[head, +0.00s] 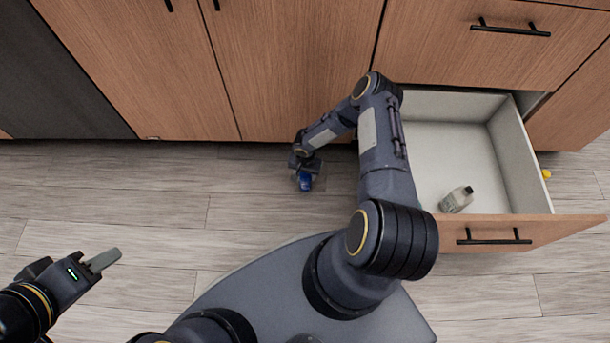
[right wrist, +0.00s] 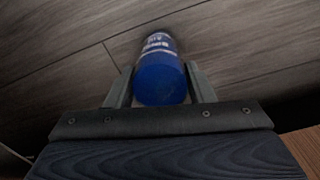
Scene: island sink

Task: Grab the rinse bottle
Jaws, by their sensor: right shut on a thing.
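A blue bottle with white lettering (right wrist: 163,75) is between the two fingers of my right gripper (right wrist: 161,88) in the right wrist view. The fingers are shut on its sides. In the head view, the blue bottle (head: 305,181) shows small below my right wrist, over the floor by the cabinet base. I cannot tell whether it touches the floor. My left gripper (head: 104,260) is at the lower left over the floor, away from the bottle. Its fingers show edge-on, so its opening is unclear.
An open drawer (head: 510,165) at the right holds a small grey bottle with a dark cap (head: 457,199). Wooden cabinet doors (head: 290,60) stand behind the blue bottle. A small yellow thing (head: 547,174) is right of the drawer. The floor (head: 150,205) at the left is clear.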

